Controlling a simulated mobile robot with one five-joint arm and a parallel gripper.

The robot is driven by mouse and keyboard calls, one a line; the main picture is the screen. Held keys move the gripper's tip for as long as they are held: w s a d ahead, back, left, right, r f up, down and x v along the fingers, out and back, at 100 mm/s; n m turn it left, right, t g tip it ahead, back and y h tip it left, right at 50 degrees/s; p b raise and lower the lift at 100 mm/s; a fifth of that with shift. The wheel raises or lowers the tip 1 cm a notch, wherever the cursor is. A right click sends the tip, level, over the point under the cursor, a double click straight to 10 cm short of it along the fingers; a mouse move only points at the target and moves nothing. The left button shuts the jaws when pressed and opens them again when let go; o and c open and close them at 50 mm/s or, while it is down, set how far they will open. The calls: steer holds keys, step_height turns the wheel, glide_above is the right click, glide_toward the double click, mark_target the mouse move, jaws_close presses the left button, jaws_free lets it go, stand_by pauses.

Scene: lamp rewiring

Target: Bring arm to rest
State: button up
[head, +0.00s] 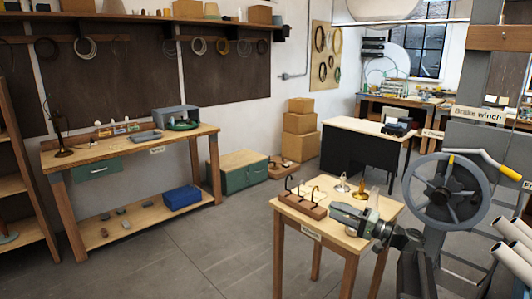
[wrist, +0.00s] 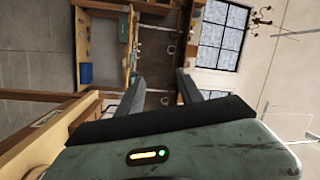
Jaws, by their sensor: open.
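My gripper (head: 338,213) shows in the head view above the small wooden table, with my arm reaching up to it from the lower right. Its fingers point left, close to a wooden block with dark upright hooks (head: 302,203); I cannot tell whether they touch it. In the wrist view my gripper (wrist: 160,88) has its two dark fingers spread apart, with nothing visible between them. That view is turned sideways and looks out across the room. My gripper's green-grey housing fills its lower part.
The small table (head: 330,248) also carries a small metal lamp part (head: 342,184) and a glass-topped piece (head: 361,189). A winch wheel (head: 445,194) stands right of my arm. A workbench (head: 130,148) lines the left wall. Open floor (head: 215,235) lies between.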

steer(key=s+a+f+n+g+h, duration=0.25)
steer(key=s+a+f+g, duration=0.25)
steer(key=a+f, duration=0.5)
steer(key=s+a+f+n+g+h, duration=0.3)
steer(key=s+a+f, duration=0.35)
steer(key=a, duration=0.65)
steer(key=s+d+f+m+g+h, duration=0.1)
steer(key=s+d+f+g+h, duration=0.25)
steer(key=s+f+h, duration=0.35)
steer(key=s+d+f+m+h, duration=0.1)
steer(key=d+f+m+h, duration=0.1)
steer(key=d, duration=0.7)
steer(key=shift+s+d+f+h, duration=0.35)
steer(key=shift+f+h, duration=0.2)
steer(key=shift+h, duration=0.1)
